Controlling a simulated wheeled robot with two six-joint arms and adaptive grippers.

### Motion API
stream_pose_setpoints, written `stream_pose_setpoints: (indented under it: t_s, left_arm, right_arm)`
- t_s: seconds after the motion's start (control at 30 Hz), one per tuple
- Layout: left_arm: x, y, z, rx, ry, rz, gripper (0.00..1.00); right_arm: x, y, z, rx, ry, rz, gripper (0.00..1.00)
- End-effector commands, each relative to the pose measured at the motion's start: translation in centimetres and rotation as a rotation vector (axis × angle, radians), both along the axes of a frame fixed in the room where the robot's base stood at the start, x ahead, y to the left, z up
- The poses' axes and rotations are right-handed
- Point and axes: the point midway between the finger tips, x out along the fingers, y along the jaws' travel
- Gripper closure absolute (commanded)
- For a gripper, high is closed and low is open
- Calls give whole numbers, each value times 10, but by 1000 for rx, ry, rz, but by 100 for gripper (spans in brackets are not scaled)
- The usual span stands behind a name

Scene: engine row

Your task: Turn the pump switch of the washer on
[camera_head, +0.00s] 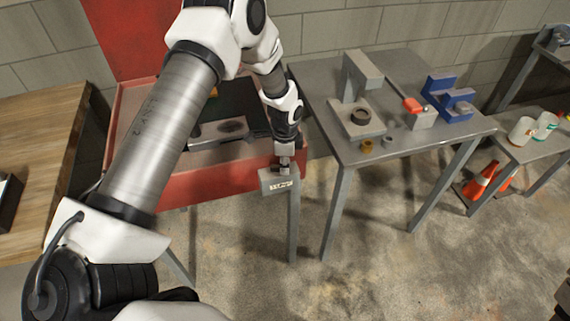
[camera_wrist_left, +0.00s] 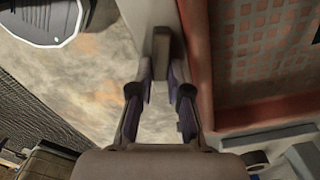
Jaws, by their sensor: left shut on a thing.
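The washer (camera_head: 230,180) is a red basin on legs with a raised red lid, left of centre in the head view. Its pump switch (camera_head: 279,183) is a small grey box with a pale label at the basin's front right corner. My left gripper (camera_head: 284,152) points down at the top of this box. In the left wrist view, the fingers of my left gripper (camera_wrist_left: 162,76) are close together around the switch's grey knob (camera_wrist_left: 162,50). The knob's exact angle is hard to tell. My right gripper is not in view.
A grey table (camera_head: 430,140) right of the washer bears a press (camera_head: 362,75), a blue block (camera_head: 446,92) and small rings. A wooden bench (camera_head: 35,130) stands at the left. A shelf with white cups (camera_head: 522,131) and an orange cone (camera_head: 481,180) is far right. The front floor is clear.

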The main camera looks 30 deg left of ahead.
Motion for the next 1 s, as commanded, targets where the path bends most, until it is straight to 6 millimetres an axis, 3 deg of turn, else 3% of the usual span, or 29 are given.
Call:
stream_pose_setpoints:
  t_s: [0.17, 0.2, 0.23, 0.27, 0.8, 1.0]
  left_arm:
    - [0, 0, 0, -1, 1, 2, 100]
    - [0, 0, 0, -1, 1, 2, 73]
    - [0, 0, 0, -1, 1, 2, 62]
    - [0, 0, 0, -1, 1, 1, 58]
    - [1, 0, 1, 0, -4, -9, 58]
    - [-2, -1, 1, 0, -4, -189, 58]
  right_arm:
    - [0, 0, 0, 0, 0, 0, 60]
    - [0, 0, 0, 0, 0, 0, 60]
    - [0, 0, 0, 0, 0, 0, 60]
    - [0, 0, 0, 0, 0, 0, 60]
    - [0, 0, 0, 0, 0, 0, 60]
    - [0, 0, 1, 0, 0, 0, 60]
